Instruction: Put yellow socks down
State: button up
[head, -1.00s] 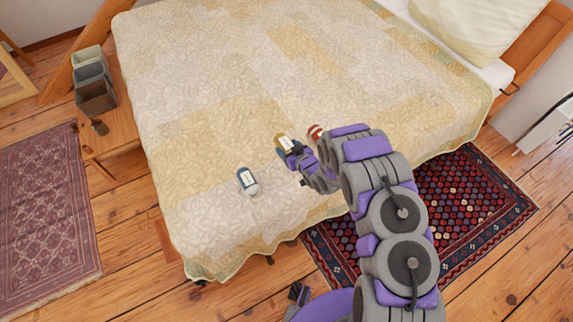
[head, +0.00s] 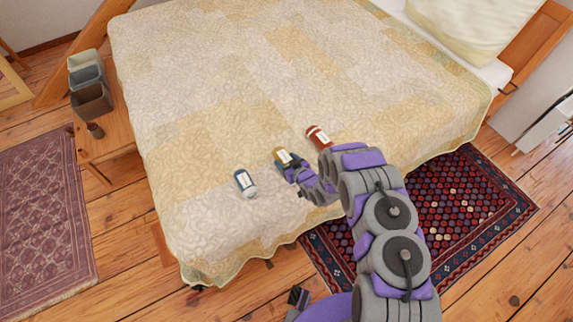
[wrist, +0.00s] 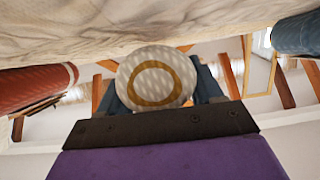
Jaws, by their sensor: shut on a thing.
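The yellow socks (head: 283,157) are a small rolled bundle with a white label, at the bed's near side in the head view. My gripper (head: 291,168) is shut on them. In the wrist view the socks' round end (wrist: 155,80), pale with a yellow-brown ring, sits between my gripper's fingers (wrist: 157,90). The bedspread lies close to the socks in that view; I cannot tell whether they touch it.
Blue rolled socks (head: 245,183) lie on the bed (head: 215,100) to the left, and red rolled socks (head: 318,136) to the right. Both also show at the edges of the wrist view. The bedspread beyond is clear. Bins (head: 91,101) stand on a bench at the left.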

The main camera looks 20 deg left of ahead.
jog(key=shift+f, duration=0.65)
jog(key=shift+f, duration=0.2)
jog(key=o, duration=1.1)
jog(key=shift+c, duration=0.2)
jog(key=shift+d, duration=0.1)
jog(key=p+v, duration=0.4)
jog(key=v, duration=1.3)
jog(key=shift+d+f, duration=0.3)
jog(key=shift+d, duration=0.1)
jog(key=shift+w, duration=0.1)
